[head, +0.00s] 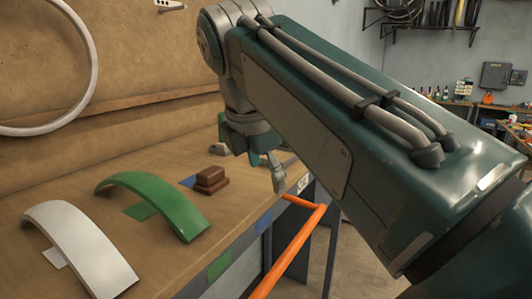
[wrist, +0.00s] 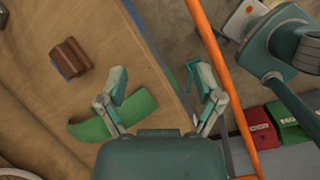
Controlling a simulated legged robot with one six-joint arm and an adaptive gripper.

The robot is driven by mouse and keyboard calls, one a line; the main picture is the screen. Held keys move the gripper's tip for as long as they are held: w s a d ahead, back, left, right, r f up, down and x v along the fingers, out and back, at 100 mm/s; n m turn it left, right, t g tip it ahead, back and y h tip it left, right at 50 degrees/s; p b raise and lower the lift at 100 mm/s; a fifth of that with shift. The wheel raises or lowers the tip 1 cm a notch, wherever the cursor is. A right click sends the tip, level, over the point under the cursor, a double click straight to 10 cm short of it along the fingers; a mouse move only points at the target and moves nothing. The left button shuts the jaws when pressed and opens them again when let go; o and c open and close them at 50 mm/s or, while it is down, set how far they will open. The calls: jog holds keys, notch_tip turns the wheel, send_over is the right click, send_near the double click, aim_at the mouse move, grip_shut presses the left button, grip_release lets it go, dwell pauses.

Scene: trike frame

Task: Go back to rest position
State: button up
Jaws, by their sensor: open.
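My gripper (head: 278,172) hangs over the right end of the workbench in the head view, its fingers pointing down. In the wrist view my gripper (wrist: 160,88) has its two fingers spread wide with nothing between them. Below it there are the bench edge and a strip of floor. My arm crosses the right half of the head view and hides part of the room behind it.
The workbench (head: 165,165) holds a white fender (head: 78,243), a green fender (head: 155,195) and a brown block (head: 211,180). An orange bar (head: 292,250) runs along the bench front. A wheel rim (head: 88,88) hangs on the back board.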

jog(key=d+f+m, duration=0.1)
jog(key=s+d+f+m, duration=0.1)
jog(key=d, duration=0.1)
jog(key=d+f+m, duration=0.1)
jog(key=d+m, duration=0.1)
jog(key=shift+s, duration=0.15)
jog(key=s+d+f+m, duration=0.3)
jog(key=s+f+m, duration=0.1)
jog(key=f+m, duration=0.2)
jog(key=s+d+f+m+t+y, duration=0.1)
jog(key=s+d+f+m, duration=0.3)
jog(key=f+m, duration=0.3)
jog(key=s+d+f+m, duration=0.4)
jog(key=f+m, duration=0.3)
jog(key=f, duration=0.2)
jog(key=shift+f+t+y, duration=0.3)
jog(key=shift+f+y, duration=0.1)
